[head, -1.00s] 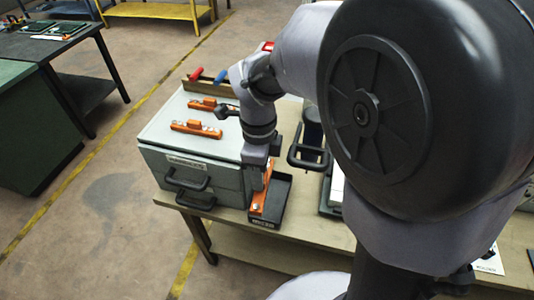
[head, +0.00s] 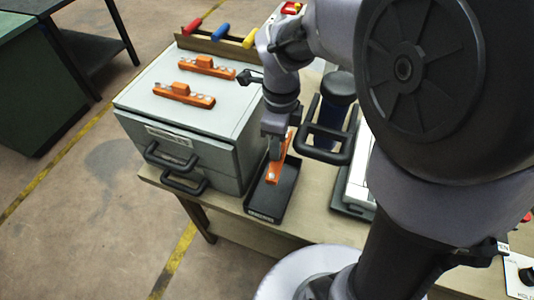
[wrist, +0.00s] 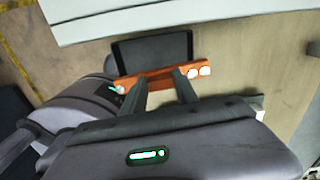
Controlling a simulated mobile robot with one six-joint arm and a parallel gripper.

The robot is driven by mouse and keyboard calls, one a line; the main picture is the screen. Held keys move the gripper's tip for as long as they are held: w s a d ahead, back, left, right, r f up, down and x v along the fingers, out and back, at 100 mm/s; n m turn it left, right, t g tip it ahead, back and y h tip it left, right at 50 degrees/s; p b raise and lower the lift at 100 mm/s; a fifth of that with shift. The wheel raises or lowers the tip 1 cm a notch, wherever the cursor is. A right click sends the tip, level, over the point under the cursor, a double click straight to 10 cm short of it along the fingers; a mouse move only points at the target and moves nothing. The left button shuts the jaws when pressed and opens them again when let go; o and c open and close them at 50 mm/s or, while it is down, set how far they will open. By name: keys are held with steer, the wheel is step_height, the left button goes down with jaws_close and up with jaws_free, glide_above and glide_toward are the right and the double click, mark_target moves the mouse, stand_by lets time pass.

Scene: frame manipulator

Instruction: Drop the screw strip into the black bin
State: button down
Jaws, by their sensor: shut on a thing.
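My gripper (head: 273,152) is shut on an orange screw strip (head: 274,172) with pale round screw heads. In the head view the strip appears over the back part of the black bin (head: 264,205), a shallow open tray on the table. In the wrist view my gripper (wrist: 164,82) has a finger on each side of the strip (wrist: 160,78). There the strip crosses the near edge of the bin (wrist: 150,48), and its right end sticks out past the bin's corner. I cannot tell whether the strip touches the bin.
A grey drawer case (head: 190,95) stands left of the bin, with two more orange strips (head: 184,94) on top. A black-handled item (head: 330,140) stands to the right. Colored-handled tools (head: 220,32) are at the back. The table's front edge is close to the bin.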

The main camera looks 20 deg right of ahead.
step_height(320, 180, down, 5)
steer(key=b, duration=0.3)
steer(key=shift+w+f+b, duration=0.1)
steer(key=shift+f+b, duration=0.05)
steer(key=shift+b, duration=0.15)
steer(key=c, duration=0.9)
jaws_free()
steer(key=shift+o, duration=0.2)
steer(key=shift+r, duration=0.2)
step_height(320, 180, up, 17)
steer(key=p, duration=0.7)
steer(key=shift+r, duration=0.15)
